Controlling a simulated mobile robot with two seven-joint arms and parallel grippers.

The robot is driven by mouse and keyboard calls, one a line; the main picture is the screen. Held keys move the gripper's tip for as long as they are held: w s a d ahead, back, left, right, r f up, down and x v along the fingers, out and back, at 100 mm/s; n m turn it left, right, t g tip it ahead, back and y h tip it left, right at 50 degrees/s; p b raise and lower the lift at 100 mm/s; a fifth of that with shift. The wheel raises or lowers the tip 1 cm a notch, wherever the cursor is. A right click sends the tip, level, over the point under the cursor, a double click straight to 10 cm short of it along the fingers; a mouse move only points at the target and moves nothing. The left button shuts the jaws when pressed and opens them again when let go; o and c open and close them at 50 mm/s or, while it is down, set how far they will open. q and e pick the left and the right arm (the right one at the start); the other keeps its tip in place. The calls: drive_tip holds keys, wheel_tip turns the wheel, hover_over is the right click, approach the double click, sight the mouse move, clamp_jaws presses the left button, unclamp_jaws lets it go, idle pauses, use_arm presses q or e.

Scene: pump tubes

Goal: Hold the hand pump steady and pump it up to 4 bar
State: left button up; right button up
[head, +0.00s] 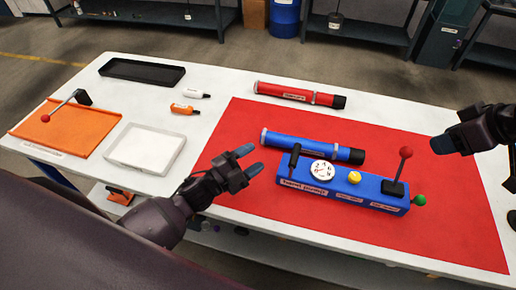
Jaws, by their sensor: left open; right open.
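The hand pump (334,190) is a long blue block lying on the red mat (260,213). It has a round white gauge (322,170), a yellow knob (354,178), a black T-shaped handle (294,158) at its left end, a lever with a red ball (405,153) at its right end and a green knob (419,200). The gauge reading is too small to tell. My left gripper (248,161) is open and empty, left of the pump and apart from it. My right gripper (446,146) is open at the right, beyond the red ball and apart from it.
A blue tube (310,146) lies just behind the pump, and a red tube (297,94) further back. The mat's front is clear.

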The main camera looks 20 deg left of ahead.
sight(296, 154)
use_arm(q)
drive_tip(key=w+d+f+m+g+h, duration=0.1)
drive_tip(key=w+d+m+g, duration=0.1)
drive_tip(key=d+m+g, duration=0.1)
drive_tip(key=w+d+f+m+g+h, duration=0.1)
drive_tip(key=w+d+m+g, duration=0.2)
drive_tip(key=m, duration=0.3)
drive_tip(key=w+d+f+m+g+h, duration=0.1)
drive_tip(key=w+d+m+g+h, duration=0.1)
drive_tip(key=w+d+m+g, duration=0.1)
drive_tip(key=shift+w+d+f+m+g, duration=0.15)
drive_tip(key=shift+d+m+g, duration=0.4)
drive_tip(key=shift+m, duration=0.55)
drive_tip(key=shift+c, duration=0.2)
clamp_jaws()
